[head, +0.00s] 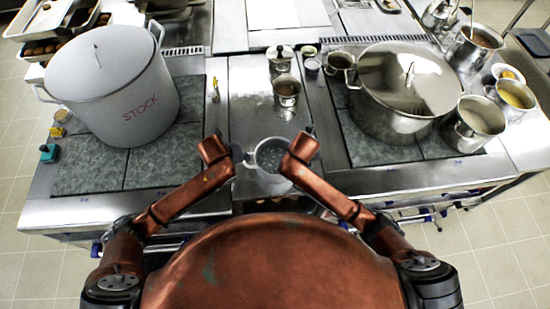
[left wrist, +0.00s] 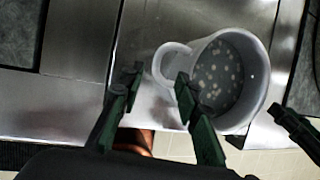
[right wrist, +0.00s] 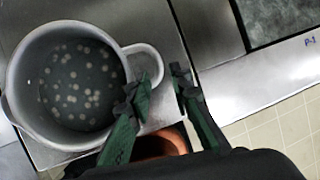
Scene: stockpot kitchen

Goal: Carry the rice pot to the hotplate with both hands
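The rice pot (head: 270,158) is a small light-grey pot with two side handles, standing upright on the bare steel strip near the front edge. Pale round bits lie in dark liquid inside it, clear in the right wrist view (right wrist: 75,85). My left gripper (left wrist: 155,78) is open at the pot's left handle (left wrist: 168,58), one fingertip close to it. My right gripper (right wrist: 157,80) is open, its fingertips near the right handle (right wrist: 157,62); contact cannot be told. Dark stone-like hotplates lie left (head: 90,172) and right (head: 440,146) of the strip.
A large STOCK pot (head: 140,100) covers much of the left hotplate. A wide lidded pot (head: 385,118) stands on the right one. Small pots (head: 286,90) stand on the strip behind the rice pot. Several more pots (head: 480,118) crowd the far right. The left plate's front is bare.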

